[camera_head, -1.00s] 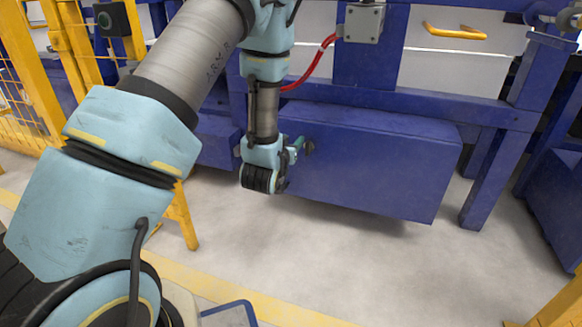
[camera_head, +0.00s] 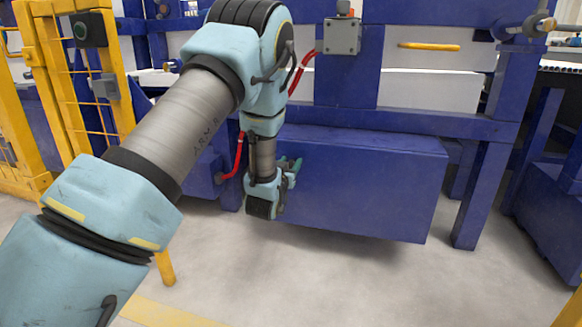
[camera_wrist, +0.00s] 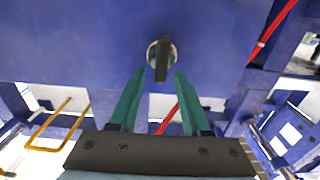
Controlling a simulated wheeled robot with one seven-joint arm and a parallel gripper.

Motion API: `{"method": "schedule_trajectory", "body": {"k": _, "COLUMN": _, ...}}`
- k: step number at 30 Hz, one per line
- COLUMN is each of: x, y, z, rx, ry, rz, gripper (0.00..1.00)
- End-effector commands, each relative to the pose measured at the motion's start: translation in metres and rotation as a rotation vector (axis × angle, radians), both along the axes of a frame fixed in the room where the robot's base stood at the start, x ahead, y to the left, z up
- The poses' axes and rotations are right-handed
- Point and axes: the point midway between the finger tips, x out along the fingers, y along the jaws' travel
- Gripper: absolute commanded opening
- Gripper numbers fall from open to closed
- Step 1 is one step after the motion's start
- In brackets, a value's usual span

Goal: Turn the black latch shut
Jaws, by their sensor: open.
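The black latch (camera_wrist: 161,60) shows in the wrist view as a short dark bar on a round pale-rimmed base, fixed to a blue panel. The bar runs up and down in that picture. My gripper (camera_wrist: 160,75) has two green fingers, open and apart, with the lower end of the bar between their tips in the picture. I cannot tell whether they touch it. In the head view my gripper (camera_head: 292,164) is at the left part of the front of a blue box (camera_head: 365,190). The latch cannot be made out there.
A blue frame (camera_head: 480,190) stands around the box. A grey switch box (camera_head: 342,36) with a red cable is above. A yellow handle (camera_head: 430,46) is at the upper right, and a yellow fence (camera_head: 65,75) is at the left. The floor (camera_head: 330,280) in front is clear.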

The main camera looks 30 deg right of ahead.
Motion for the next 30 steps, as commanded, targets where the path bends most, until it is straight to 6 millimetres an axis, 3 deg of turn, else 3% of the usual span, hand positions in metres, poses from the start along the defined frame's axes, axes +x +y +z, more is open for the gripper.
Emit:
{"method": "schedule_trajectory", "body": {"k": 13, "x": 0.0094, "y": -0.0086, "z": 0.0003, "rx": 0.001, "ry": 0.001, "rz": 0.0, "gripper": 0.47}}
{"method": "schedule_trajectory", "body": {"k": 26, "x": 0.0092, "y": -0.0083, "z": -0.0001, "rx": 0.001, "ry": 0.001, "rz": 0.0, "gripper": 0.0}}
{"method": "schedule_trajectory", "body": {"k": 30, "x": 0.0091, "y": -0.0082, "z": -0.0006, "rx": 0.003, "ry": 0.002, "rz": 0.0, "gripper": 0.0}}
